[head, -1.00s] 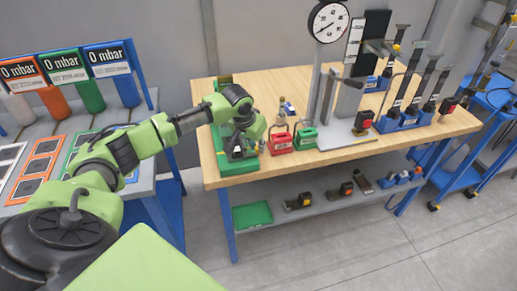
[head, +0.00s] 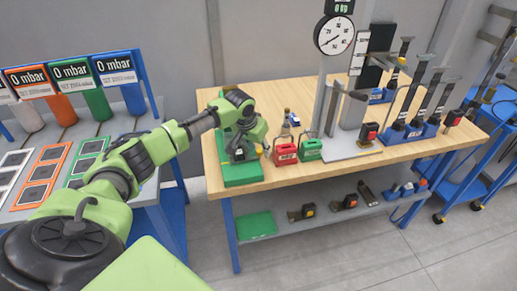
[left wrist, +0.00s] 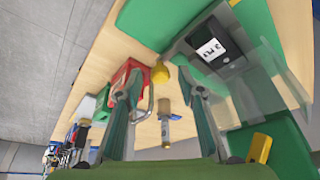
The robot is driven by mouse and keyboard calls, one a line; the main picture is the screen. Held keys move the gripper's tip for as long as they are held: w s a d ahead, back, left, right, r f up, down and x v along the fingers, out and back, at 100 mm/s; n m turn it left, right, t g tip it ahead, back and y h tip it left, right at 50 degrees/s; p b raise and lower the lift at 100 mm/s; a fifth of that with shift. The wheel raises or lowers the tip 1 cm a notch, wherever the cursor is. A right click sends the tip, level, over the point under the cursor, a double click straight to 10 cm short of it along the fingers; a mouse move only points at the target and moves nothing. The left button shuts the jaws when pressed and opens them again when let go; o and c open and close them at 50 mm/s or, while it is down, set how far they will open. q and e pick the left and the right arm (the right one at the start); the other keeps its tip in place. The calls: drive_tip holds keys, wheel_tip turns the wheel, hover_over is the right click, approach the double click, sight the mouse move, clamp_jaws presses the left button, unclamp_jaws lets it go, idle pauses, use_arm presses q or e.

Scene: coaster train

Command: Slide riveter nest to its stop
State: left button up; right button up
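The green riveter base (head: 243,175) stands at the left front corner of the wooden table. In the left wrist view, a dark grey block (left wrist: 232,62) with a white label, which looks like the riveter nest, lies at the upper right among green parts (left wrist: 150,20). A clear panel partly covers this area. My left gripper (head: 243,150) is over the riveter and hides much of it in the head view. In the left wrist view, its two fingers (left wrist: 160,97) stand wide apart with nothing held between them. I cannot tell whether it touches the nest. My right gripper is not in view.
A red tool holder (head: 285,153) and a green one (head: 310,149) stand right of the riveter. A gauge stand (head: 334,36) is behind them. A yellow knob (left wrist: 160,73) is near the fingers in the left wrist view.

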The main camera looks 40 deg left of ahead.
use_arm(q)
wheel_tip(320, 180, up, 10)
idle(0.5)
idle(0.6)
